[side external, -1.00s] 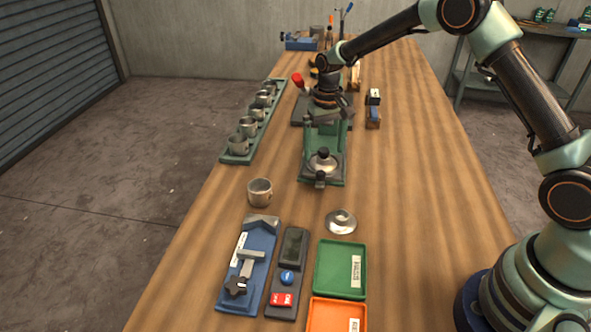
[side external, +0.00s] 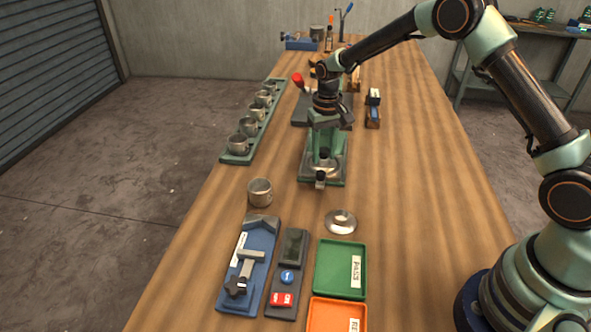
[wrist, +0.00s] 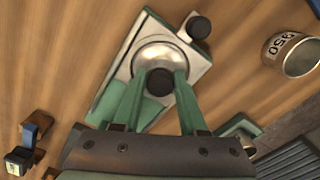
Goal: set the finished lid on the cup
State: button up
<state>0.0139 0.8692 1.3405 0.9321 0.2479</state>
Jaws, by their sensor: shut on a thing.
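A shiny domed lid (side external: 321,171) with a black knob sits on the plate of a green fixture (side external: 338,177) in the side view. My gripper (side external: 323,157) is low over it, its green fingers around the knob. In the wrist view my gripper (wrist: 160,83) is shut on the black knob, with the silver dome (wrist: 160,53) beneath it; whether the lid is off the plate cannot be told.
Another metal lid (side external: 341,223) lies on the table, behind a green tray (side external: 340,268) and an orange tray (side external: 337,315). A blue clamp fixture (side external: 247,264) and a button box (side external: 286,275) stand left of them. A rack (side external: 236,158) of several cups runs along the left edge.

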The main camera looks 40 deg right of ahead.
jog(key=shift+r, duration=0.1)
dwell(0.4)
jog(key=shift+r, duration=2.4)
jog(key=shift+r, duration=0.1)
